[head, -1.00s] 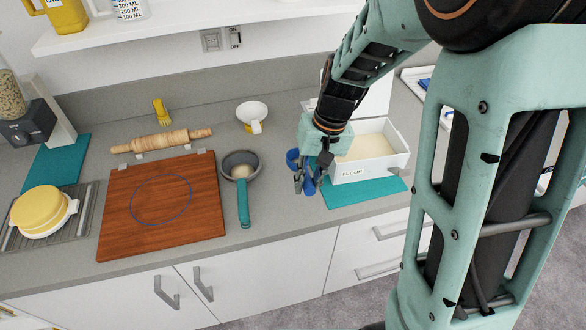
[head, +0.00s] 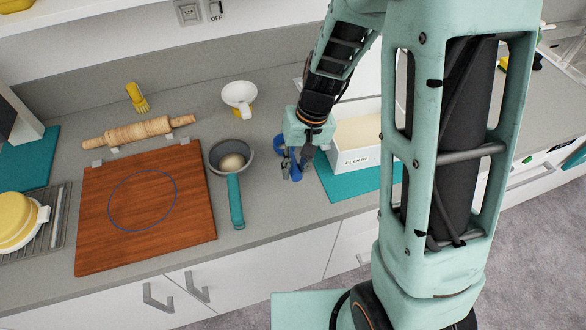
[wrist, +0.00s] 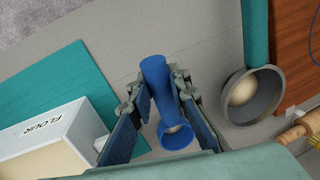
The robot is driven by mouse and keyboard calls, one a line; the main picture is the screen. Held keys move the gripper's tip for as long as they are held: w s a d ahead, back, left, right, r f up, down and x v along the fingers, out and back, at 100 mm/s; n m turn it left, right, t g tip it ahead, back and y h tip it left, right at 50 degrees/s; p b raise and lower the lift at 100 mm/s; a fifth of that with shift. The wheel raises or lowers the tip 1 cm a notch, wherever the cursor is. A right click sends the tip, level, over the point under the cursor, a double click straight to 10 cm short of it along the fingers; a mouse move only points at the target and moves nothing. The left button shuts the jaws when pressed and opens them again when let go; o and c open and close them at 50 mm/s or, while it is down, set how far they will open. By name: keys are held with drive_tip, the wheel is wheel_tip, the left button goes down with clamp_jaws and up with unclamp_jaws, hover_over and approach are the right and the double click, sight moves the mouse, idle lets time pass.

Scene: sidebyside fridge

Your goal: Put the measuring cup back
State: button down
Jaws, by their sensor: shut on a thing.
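The blue measuring cup (wrist: 178,138) is between the fingers of my gripper (wrist: 168,112) in the wrist view. Its round bowl opens toward the camera, with a small pale patch inside. The blue handle (wrist: 154,68) extends out past the fingers. In the head view my gripper (head: 292,168) points down at the counter, between the teal-handled strainer and the flour box. Parts of the blue cup (head: 296,171) show around the fingers there. I cannot tell whether the cup touches the counter.
The open flour box (head: 357,158) stands on a teal mat (head: 345,188) at right. The strainer (head: 236,195) holds a pale ball. A white funnel-like cup (head: 240,94), rolling pin (head: 138,133), yellow brush (head: 137,98) and wooden board (head: 190,225) lie left. Bare counter shows in front of my gripper.

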drive_tip(key=shift+f+b, duration=0.3)
drive_tip(key=shift+f, duration=0.55)
drive_tip(key=shift+r, duration=0.1)
drive_tip(key=shift+s, duration=0.1)
drive_tip(key=c, duration=1.8)
unclamp_jaws()
drive_tip(key=shift+f, duration=0.2)
drive_tip(key=r, duration=0.3)
drive_tip(key=d+r, duration=0.1)
drive_tip(key=r, duration=0.3)
drive_tip(key=d+r, duration=0.1)
drive_tip(key=r, duration=0.2)
drive_tip(key=shift+w+r+b, duration=0.2)
drive_tip(key=shift+r+b, duration=0.1)
drive_tip(key=shift+w, duration=0.1)
